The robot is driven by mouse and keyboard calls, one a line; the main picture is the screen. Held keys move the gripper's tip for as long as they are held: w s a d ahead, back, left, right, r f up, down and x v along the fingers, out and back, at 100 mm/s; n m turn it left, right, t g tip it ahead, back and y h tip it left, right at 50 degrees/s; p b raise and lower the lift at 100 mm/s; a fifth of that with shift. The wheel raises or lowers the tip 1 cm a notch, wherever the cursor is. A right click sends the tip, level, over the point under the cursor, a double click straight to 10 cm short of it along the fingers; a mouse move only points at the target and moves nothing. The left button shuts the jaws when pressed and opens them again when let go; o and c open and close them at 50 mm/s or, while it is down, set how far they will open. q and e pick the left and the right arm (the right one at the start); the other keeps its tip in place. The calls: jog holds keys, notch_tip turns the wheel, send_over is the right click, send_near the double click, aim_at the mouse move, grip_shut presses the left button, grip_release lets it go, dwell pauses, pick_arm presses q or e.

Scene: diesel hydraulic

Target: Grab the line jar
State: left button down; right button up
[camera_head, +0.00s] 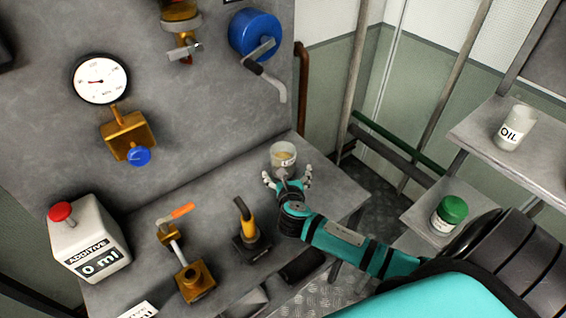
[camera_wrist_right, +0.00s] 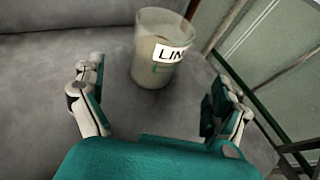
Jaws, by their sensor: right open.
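The line jar (camera_head: 283,154) is a clear glass jar with a white label and a yellowish content low inside. It stands upright near the back right of the grey bench. In the right wrist view the jar (camera_wrist_right: 160,50) stands just ahead of the fingers, its label reading "LIN". My right gripper (camera_head: 287,182) is open, with its fingers spread on the near side of the jar. In the wrist view the open right gripper (camera_wrist_right: 158,92) has one finger left and one right, apart from the jar. My left gripper is not in view.
A white additive canister (camera_head: 88,240) with a red cap stands at the bench's left. A valve with an orange handle (camera_head: 182,211) and a yellow-black lever (camera_head: 246,225) stand mid-bench. Shelves at right hold an oil jar (camera_head: 514,128) and a green-lidded jar (camera_head: 449,215).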

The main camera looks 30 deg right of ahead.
jog(key=x, duration=0.9)
jog(key=shift+a+f, duration=0.25)
jog(key=shift+a, duration=0.1)
jog(key=c, duration=1.3)
jog(key=shift+r, duration=0.15)
